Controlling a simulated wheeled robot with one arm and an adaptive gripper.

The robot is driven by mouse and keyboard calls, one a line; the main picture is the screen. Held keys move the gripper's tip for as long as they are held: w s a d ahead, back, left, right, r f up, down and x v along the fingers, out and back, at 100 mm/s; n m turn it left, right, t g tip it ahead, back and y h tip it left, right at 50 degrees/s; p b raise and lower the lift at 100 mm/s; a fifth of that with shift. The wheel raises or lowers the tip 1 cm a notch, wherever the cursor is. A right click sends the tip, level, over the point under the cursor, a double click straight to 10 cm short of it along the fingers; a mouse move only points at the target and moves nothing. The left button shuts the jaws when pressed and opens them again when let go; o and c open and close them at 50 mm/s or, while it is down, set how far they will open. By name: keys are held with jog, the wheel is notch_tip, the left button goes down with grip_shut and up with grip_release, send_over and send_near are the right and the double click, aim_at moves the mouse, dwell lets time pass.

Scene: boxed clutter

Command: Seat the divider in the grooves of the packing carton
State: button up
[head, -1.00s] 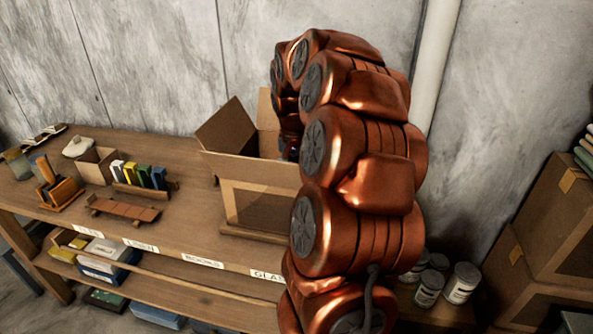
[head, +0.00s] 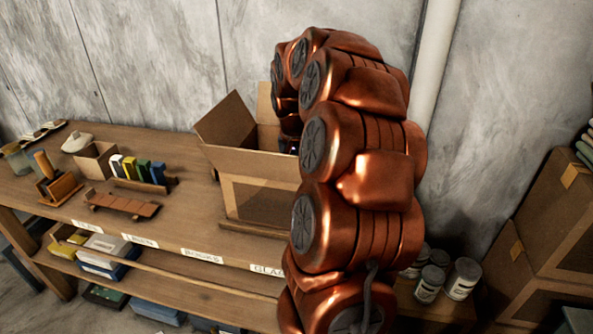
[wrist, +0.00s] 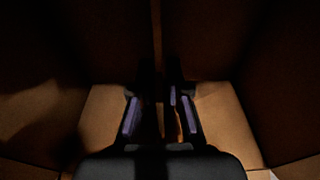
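The packing carton (head: 262,204) stands on the bench top with flaps raised, partly behind my copper arm. In the wrist view, its brown inner walls (wrist: 60,60) surround my gripper (wrist: 158,112), which points down inside it. The two dark fingers with purple pads stand apart, over the lit carton floor (wrist: 225,115). A thin upright brown strip (wrist: 157,40) runs down the far side, in line with the gap between the fingers. I cannot tell whether it is the divider's edge or a groove. My arm hides the gripper in the head view.
Left of the carton are a rack of coloured blocks (head: 143,170), a small open box (head: 97,163), a low wooden stand (head: 122,205) and a wooden holder (head: 58,186). Cans (head: 430,283) stand low at right. Large cartons (head: 560,220) are stacked at far right.

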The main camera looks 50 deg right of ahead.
jog(key=shift+o, duration=1.4)
jog(key=r, duration=0.4)
jog(key=a+r, duration=0.1)
jog(key=r, duration=0.3)
jog(key=s+r, duration=0.1)
jog(key=r, duration=0.3)
jog(key=shift+a, duration=0.3)
jog(key=shift+w, duration=0.1)
